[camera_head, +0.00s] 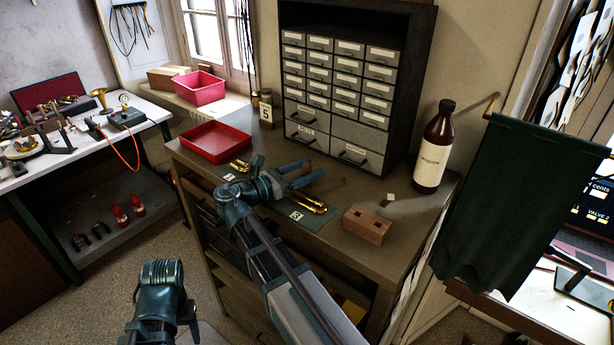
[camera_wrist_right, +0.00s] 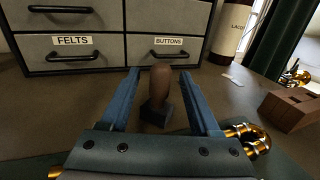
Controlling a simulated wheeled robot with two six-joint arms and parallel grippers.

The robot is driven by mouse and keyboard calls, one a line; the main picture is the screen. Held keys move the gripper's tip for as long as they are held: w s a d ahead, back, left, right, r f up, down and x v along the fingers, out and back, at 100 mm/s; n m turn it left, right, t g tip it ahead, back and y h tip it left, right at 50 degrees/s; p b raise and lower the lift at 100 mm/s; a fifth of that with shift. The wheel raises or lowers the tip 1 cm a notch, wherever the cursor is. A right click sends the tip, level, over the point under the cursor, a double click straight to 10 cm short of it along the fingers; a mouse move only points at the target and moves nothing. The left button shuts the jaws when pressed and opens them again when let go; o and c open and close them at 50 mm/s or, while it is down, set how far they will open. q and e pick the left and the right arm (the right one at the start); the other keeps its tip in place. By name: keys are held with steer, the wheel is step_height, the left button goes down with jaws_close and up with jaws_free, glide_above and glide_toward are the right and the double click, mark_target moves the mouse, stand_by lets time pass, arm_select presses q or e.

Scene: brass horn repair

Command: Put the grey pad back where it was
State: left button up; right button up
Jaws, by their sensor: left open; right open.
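A small pale, flat piece (camera_head: 390,196) lies on the bench top near the brown bottle; it also shows in the right wrist view (camera_wrist_right: 232,78). It is too small to tell whether it is the grey pad. My right gripper (camera_head: 304,174) is open over the bench, in front of the drawer cabinet. In the right wrist view, a brown wooden handle on a dark block (camera_wrist_right: 157,113) stands between the open fingers (camera_wrist_right: 160,75), with gaps on both sides. My left gripper (camera_head: 165,290) is low at the left, away from the bench; its fingers are hardly visible.
The drawer cabinet (camera_head: 340,90) backs the bench; lower drawers read FELTS and BUTTONS. A red tray (camera_head: 215,142), wooden block (camera_head: 367,224), brown bottle (camera_head: 434,150) and brass parts (camera_head: 308,203) stand around. A dark green cloth (camera_head: 515,200) hangs at right. Bench between block and bottle is mostly clear.

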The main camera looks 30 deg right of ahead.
mark_target(307, 162)
jaws_close()
steer(key=shift+r, duration=0.1)
stand_by(0.3)
steer(key=shift+r+p, duration=0.95)
steer(key=shift+p, duration=0.1)
step_height(307, 162, up, 2)
steer(key=shift+r+p, duration=0.1)
steer(key=shift+p, duration=0.95)
steer(key=s+a, duration=0.3)
steer(key=s, duration=0.1)
steer(key=s+a, duration=0.3)
steer(key=s, duration=0.1)
steer(key=s+a, duration=0.2)
steer(key=s, duration=0.2)
steer(key=shift+s+a+r+p, duration=0.2)
steer(key=shift+a+r+p, duration=0.15)
steer(key=shift+a+p, duration=0.05)
steer(key=shift+s+a, duration=0.25)
steer(key=shift+s, duration=0.1)
steer(key=shift+f+b, duration=0.95)
steer(key=shift+r, duration=0.1)
